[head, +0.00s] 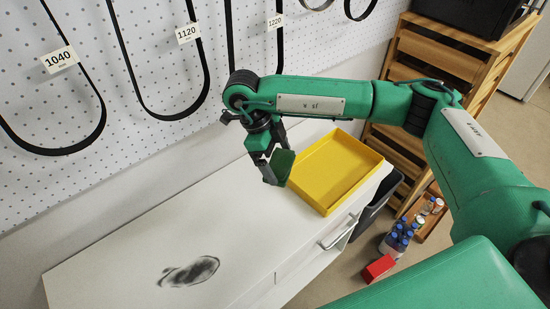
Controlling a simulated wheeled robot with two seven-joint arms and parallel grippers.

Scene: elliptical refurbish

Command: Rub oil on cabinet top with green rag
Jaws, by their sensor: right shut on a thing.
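The white cabinet top (130,250) runs from the lower left to the middle. A dark smeared patch (190,271), likely the oil, lies on its left part. My right gripper (274,172) points down over the right part of the top, just left of the yellow tray. It is shut on a small dark green piece, the green rag (284,162). The rag is apart from the dark patch. I cannot tell whether it touches the cabinet top. My left gripper is not in view.
A yellow tray (333,172) sits on the right end of the cabinet. Behind is a pegboard wall (150,140) with hanging black belts (117,45). Right of the cabinet are a wooden shelf (440,55), bottles (398,238) and a red box (378,268). The top's left part is clear around the patch.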

